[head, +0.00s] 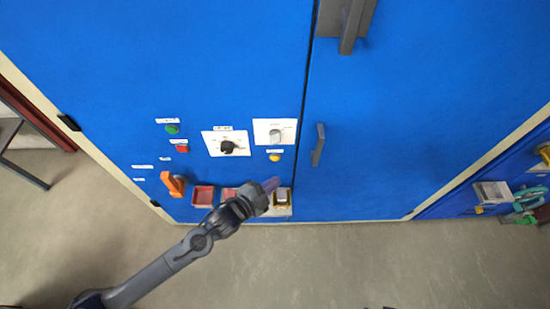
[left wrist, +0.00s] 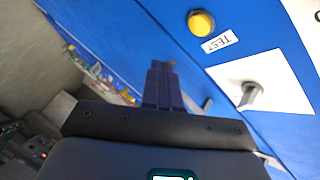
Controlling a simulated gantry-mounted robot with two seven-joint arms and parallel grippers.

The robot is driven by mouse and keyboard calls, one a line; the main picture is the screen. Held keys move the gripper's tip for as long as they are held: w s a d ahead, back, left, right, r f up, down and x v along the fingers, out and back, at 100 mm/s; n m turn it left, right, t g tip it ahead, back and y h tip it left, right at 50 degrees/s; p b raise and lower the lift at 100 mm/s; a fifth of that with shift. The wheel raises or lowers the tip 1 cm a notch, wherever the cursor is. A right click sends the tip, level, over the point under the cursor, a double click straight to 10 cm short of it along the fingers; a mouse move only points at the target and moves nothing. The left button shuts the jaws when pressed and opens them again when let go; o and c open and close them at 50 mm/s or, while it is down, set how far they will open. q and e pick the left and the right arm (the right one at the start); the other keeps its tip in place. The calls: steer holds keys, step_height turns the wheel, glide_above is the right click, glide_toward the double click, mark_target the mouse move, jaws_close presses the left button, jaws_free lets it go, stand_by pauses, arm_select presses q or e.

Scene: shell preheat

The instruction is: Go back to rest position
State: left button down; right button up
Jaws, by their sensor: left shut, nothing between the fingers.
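My left gripper (head: 271,185) reaches in from the lower left in the head view, in front of the lower part of a blue cabinet (head: 400,120). Its fingers are shut and empty; they also show in the left wrist view (left wrist: 162,82). In the left wrist view a yellow button (left wrist: 201,23) labelled TEST and a grey knob on a white plate (left wrist: 252,95) are beside the fingers, apart from them. In the head view the yellow button (head: 274,157) is just above the fingertips. My right gripper is in neither view.
The cabinet front carries a green button (head: 172,129), a red button (head: 182,148), a black dial (head: 228,147), an orange handle (head: 173,184) and a red box (head: 203,195). A grey door handle (head: 318,145) sticks out right of the gripper. The floor (head: 350,265) in front is clear.

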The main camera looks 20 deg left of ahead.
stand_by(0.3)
arm_select(q)
steer(key=s+a+n+g+y, duration=0.3)
steer(key=s+n+g, duration=0.3)
steer(key=s, duration=0.6)
steer(key=s+a+n+g+y, duration=0.2)
steer(key=s+a+n+g, duration=0.15)
steer(key=s+n, duration=0.55)
step_height(320, 180, up, 34)
steer(key=s+f+m+g+p, duration=0.1)
steer(key=s+p, duration=0.2)
steer(key=p, duration=3)
step_height(320, 180, down, 63)
steer(key=b, duration=6.3)
steer(key=shift+d, duration=0.25)
